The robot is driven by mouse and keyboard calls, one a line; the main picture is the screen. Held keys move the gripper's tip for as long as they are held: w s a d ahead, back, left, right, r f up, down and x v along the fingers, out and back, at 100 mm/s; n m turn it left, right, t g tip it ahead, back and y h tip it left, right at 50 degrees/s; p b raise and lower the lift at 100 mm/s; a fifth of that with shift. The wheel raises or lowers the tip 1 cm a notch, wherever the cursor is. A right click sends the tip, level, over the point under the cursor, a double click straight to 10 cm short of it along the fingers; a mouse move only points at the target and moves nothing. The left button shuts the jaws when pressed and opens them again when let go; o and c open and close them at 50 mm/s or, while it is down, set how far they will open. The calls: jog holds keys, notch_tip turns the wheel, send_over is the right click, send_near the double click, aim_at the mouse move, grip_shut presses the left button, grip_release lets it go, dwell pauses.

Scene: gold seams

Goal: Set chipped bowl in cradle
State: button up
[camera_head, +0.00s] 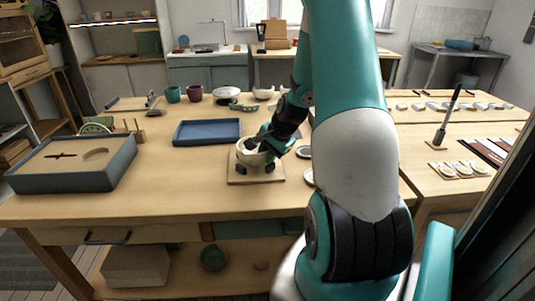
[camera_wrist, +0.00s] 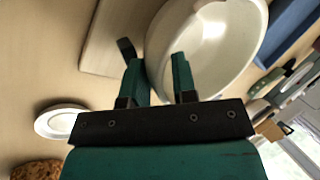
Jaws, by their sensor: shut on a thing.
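The chipped bowl (camera_head: 252,152) is pale cream and sits in the cradle (camera_head: 243,180), a light wooden board with dark posts. In the wrist view the bowl (camera_wrist: 225,70) fills the upper middle, and a dark post (camera_wrist: 126,48) of the cradle shows beside its left edge. My gripper (camera_head: 264,144) reaches down to the bowl's right side. In the wrist view my gripper's green fingers (camera_wrist: 158,75) are shut on the bowl's near rim, one on each side of the wall. I cannot tell whether the bowl rests fully on the posts.
A blue tray (camera_head: 207,132) lies just behind and left of the cradle. Teal and plum cups (camera_head: 195,93) and other bowls line the back. A small white dish (camera_wrist: 60,121) is near my gripper. The front table is clear.

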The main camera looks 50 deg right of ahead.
jog(key=o, duration=1)
jog(key=shift+c, duration=0.2)
jog(key=shift+s+f, duration=0.15)
jog(key=shift+f, duration=0.1)
jog(key=shift+s, duration=0.1)
jog(key=c, duration=0.3)
jog(key=shift+a, duration=0.1)
